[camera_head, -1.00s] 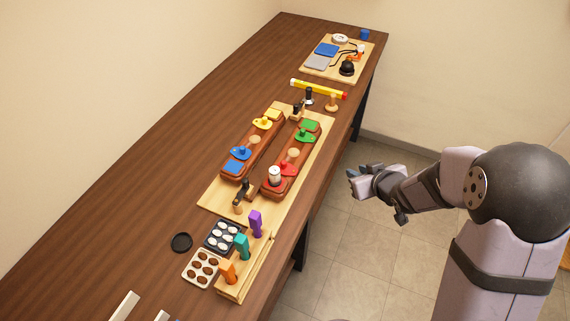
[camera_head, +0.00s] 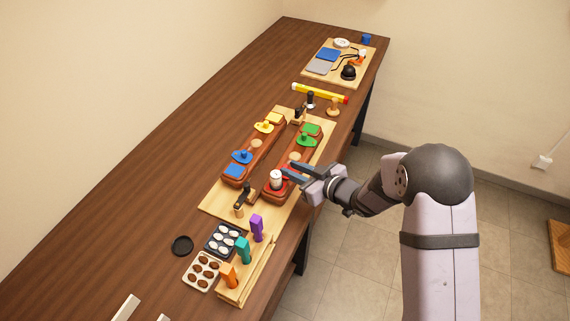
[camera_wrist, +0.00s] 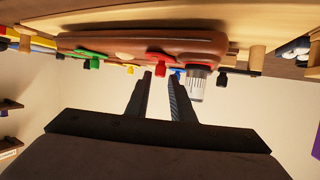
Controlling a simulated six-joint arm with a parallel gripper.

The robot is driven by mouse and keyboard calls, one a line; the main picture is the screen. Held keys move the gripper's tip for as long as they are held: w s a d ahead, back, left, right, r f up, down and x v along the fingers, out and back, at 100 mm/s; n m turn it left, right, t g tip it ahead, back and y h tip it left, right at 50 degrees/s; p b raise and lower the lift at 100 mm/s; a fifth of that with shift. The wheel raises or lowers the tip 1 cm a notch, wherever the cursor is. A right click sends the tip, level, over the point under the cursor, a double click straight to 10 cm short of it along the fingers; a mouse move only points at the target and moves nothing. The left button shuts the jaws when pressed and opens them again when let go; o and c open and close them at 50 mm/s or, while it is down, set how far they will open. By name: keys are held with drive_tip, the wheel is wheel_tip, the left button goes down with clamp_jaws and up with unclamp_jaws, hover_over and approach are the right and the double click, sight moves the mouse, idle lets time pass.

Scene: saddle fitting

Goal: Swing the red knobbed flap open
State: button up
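The red knobbed flap sits on the right-hand brown wooden block, near the end closest to me. In the head view my gripper partly covers it. In the wrist view its red knob (camera_wrist: 156,57) shows just above and beyond the fingertips. My gripper (camera_head: 287,170) is over the right edge of that block, beside the flap, and its two fingers are apart. In the wrist view the gripper (camera_wrist: 161,80) has nothing between its fingers. I cannot tell whether a finger touches the knob. The flap looks in its place over the block.
A green flap (camera_head: 304,139) is farther along. The other block carries blue (camera_head: 241,157) and yellow (camera_head: 264,127) flaps. Upright pegs (camera_head: 256,228) stand nearer me.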

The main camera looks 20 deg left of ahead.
sight(286, 166)
drive_tip(key=shift+p+x, duration=0.5)
drive_tip(key=shift+x, duration=1.55)
drive_tip(key=shift+c, duration=0.4)
clamp_jaws()
